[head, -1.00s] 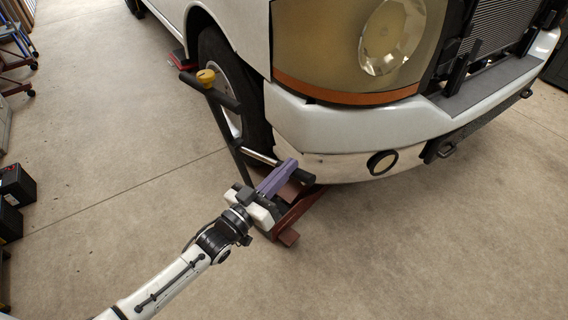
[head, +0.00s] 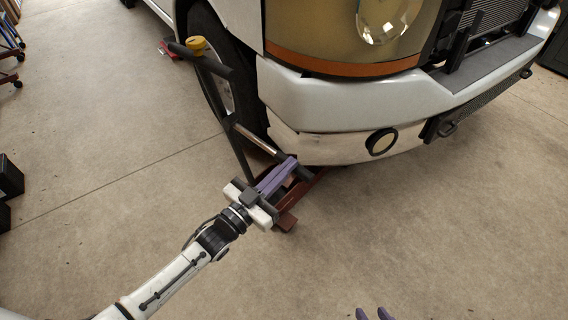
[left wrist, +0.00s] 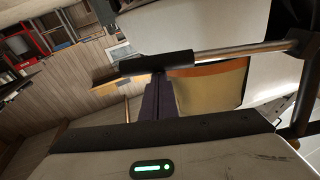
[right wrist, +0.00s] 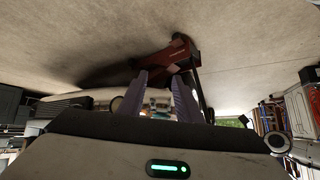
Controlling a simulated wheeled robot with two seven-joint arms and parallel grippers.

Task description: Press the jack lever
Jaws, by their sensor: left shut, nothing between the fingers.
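The jack (head: 288,220) is dark red and sits on the floor at the front bumper; its red body shows in the right wrist view (right wrist: 168,58). Its lever (head: 258,142) is a chrome rod with a black grip, sloping down to the right from a dark upright frame. In the left wrist view the lever's black grip (left wrist: 155,63) lies across the fingertips. My left gripper (head: 290,163) has its purple fingers together and empty, overlapping the grip; exact contact is hard to tell. My right gripper (head: 374,314) peeks in at the bottom edge, fingers apart and empty.
The white pickup (head: 330,105) fills the top, its bumper just behind the jack. A black box (head: 10,178) stands at far left. The floor in front is clear.

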